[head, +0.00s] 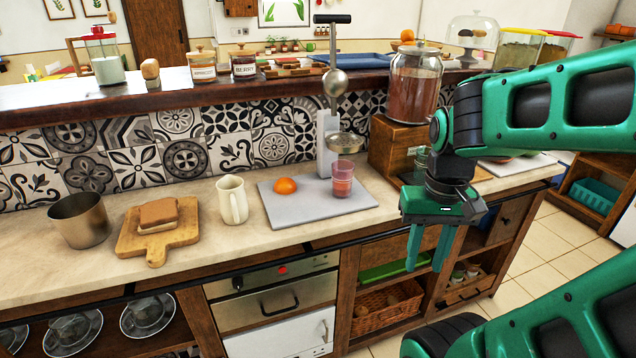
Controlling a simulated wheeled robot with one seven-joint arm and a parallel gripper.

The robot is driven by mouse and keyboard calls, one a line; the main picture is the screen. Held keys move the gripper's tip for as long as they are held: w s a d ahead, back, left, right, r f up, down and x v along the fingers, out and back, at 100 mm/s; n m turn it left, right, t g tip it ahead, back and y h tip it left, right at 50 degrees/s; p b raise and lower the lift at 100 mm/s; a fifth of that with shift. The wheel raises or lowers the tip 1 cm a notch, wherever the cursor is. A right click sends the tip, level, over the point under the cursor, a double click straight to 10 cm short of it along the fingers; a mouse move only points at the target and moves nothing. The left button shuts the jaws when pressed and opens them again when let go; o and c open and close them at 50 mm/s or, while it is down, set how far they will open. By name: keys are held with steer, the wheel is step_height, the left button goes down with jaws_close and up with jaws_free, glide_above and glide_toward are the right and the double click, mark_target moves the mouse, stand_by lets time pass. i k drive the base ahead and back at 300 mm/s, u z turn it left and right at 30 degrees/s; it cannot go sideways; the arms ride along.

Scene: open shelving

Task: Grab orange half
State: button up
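The orange half (285,186) sits on a grey cutting board (305,212) on the counter, its rounded orange side showing. A glass with reddish contents (342,180) stands on the same board, to the right of the orange half. My gripper (425,266) hangs to the right of the board, in front of the counter's edge in the picture. Its two green fingers point down, apart from each other, with nothing between them. It is well away from the orange half.
A metal juice press (327,135) stands behind the board. A cream pitcher (232,200) is left of it, then a wooden board (158,238) with bread and a metal pot (80,220). A large jar (413,85) stands on a wooden box at right.

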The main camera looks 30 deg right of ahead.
mark_target(284, 186)
steer(key=z, duration=1.7)
steer(key=k, duration=1.35)
steer(key=u, duration=0.4)
steer(key=i, duration=1.5)
